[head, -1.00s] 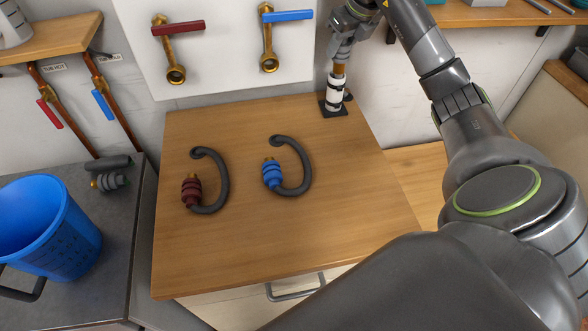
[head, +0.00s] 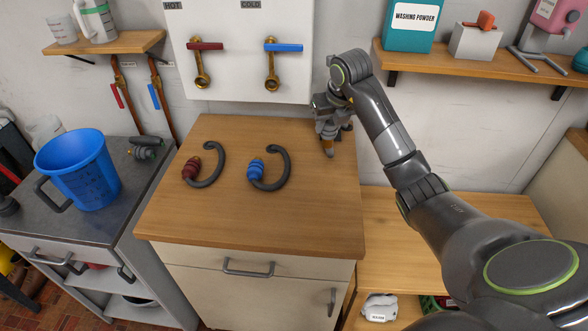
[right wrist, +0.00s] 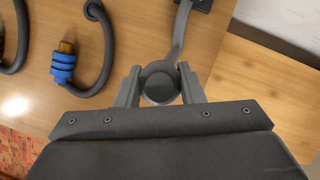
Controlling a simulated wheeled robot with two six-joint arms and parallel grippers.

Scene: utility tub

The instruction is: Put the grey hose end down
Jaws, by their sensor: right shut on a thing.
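The grey hose end (head: 328,151) is in my right gripper (head: 328,124), low over the back right corner of the wooden counter (head: 235,226). Its orange-brown tip points down close to the top; I cannot tell whether it touches. In the right wrist view, my right gripper (right wrist: 160,90) is shut on the dark round end (right wrist: 159,80), and a grey hose (right wrist: 181,32) runs up from it towards a dark base plate (right wrist: 201,4). My left gripper is not in view.
A red hose end (head: 191,168) and a blue hose end (head: 255,170) lie on the counter's left and middle, with curled dark hoses. A blue bucket (head: 80,170) and a grey fitting (head: 144,152) are on the left bench. The counter's front is clear.

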